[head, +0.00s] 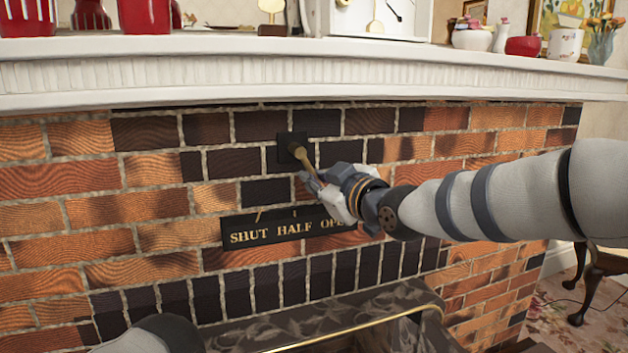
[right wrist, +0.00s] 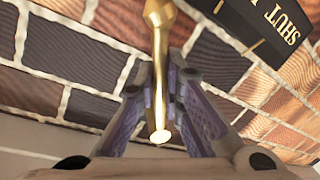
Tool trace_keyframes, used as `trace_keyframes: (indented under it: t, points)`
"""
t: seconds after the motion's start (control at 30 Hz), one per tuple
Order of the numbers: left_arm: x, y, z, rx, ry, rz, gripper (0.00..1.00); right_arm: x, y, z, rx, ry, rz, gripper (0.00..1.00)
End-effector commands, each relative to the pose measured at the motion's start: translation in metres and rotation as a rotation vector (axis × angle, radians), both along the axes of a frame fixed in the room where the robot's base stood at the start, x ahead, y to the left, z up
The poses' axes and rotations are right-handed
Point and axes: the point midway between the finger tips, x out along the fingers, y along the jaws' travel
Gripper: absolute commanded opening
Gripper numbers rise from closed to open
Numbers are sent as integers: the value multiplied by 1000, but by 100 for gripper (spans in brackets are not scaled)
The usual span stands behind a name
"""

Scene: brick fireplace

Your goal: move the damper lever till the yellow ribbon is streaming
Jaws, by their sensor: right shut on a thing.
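The brass damper lever (head: 303,158) comes out of a dark square plate (head: 286,140) on the brick chimney front and slants down to the right. My right gripper (head: 318,186) is shut on its lower end. In the right wrist view the lever (right wrist: 160,75) runs between the two fingers (right wrist: 160,115), its rounded tip showing near the palm. A black plaque (head: 238,222) below reads SHUT, HALF and part of OPEN; my right gripper covers its right end. I see no yellow ribbon in either view. My left gripper is not in view.
The white mantel shelf (head: 400,72) juts out above, carrying red containers (head: 145,15), a white clock-like case and vases. A dark marbled fireplace hood (head: 330,310) with a brass edge stands below. The brick face left of the lever is clear.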

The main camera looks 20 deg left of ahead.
Motion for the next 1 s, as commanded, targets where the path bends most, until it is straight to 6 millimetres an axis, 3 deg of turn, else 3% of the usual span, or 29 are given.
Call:
trace_keyframes:
  t: [0.37,0.4,0.47,0.8,1.0]
  points:
    - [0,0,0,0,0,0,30,0,-1,-1,-5,-1,0,0]
    - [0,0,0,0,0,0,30,0,-1,-1,-4,0,0,15]
    - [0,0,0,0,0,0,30,0,-1,-1,-4,0,-1,29]
    - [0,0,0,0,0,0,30,-2,-2,0,-4,-1,0,30]
    - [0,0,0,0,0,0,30,-26,-26,4,-6,-1,0,30]
